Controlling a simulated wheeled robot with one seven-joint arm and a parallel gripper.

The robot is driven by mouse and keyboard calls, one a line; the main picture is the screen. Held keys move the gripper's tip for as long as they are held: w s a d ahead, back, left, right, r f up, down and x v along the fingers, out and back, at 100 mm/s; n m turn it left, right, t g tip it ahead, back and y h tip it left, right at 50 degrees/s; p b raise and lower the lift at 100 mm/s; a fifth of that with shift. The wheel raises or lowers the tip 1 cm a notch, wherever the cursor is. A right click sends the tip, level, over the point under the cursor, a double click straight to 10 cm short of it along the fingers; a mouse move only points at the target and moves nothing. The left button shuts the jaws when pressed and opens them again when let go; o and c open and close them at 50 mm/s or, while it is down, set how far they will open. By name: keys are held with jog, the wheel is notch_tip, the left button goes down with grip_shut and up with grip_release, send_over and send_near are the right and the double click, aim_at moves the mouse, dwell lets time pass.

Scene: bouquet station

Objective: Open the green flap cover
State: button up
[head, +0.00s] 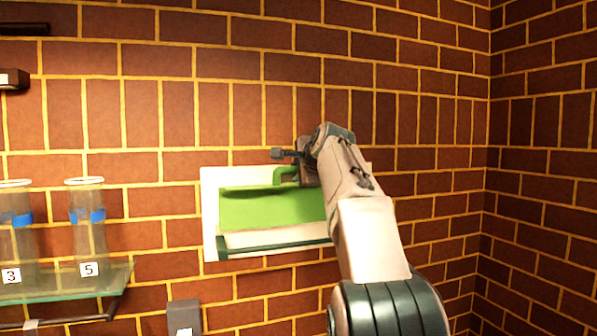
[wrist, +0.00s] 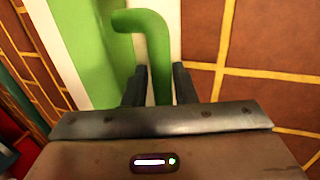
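The green flap cover (head: 265,210) sits in a white frame (head: 209,215) on the brick wall. A bent green handle (head: 280,175) stands out near its upper right part. A darker green strip runs below the panel; I cannot tell how far the flap stands open. In the wrist view the handle (wrist: 155,50) passes between the two dark fingers of my gripper (wrist: 159,85). In the head view my gripper (head: 290,155) is at the handle, and my arm hides the frame's right side.
A glass shelf (head: 75,280) at the left holds clear vases with blue bands, by labels 3 (head: 12,276) and 5 (head: 89,269). A grey box (head: 184,316) is on the wall below the frame. The wall to the right is bare.

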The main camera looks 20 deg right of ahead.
jog(key=b+v, duration=0.3)
jog(key=v, duration=1)
jog(key=shift+s+b, duration=0.35)
jog(key=shift+s, duration=0.05)
jog(key=shift+r, duration=0.1)
jog(key=s+a+f+n+g+b, duration=0.1)
jog(key=s+a+f+n+g, duration=0.2)
jog(key=f, duration=1.3)
jog(key=s+a+f+n+g+b, duration=0.1)
jog(key=s+a+f+n+g, duration=0.2)
jog(key=s+f+n, duration=0.6)
jog(key=s+a+f+n+g, duration=0.4)
jog(key=s+f, duration=1.2)
jog(key=f, duration=0.8)
jog(key=shift+s+a+n+b, duration=0.4)
jog(key=shift+a+n, duration=0.15)
jog(key=shift+n, duration=0.35)
jog(key=shift+a, duration=0.15)
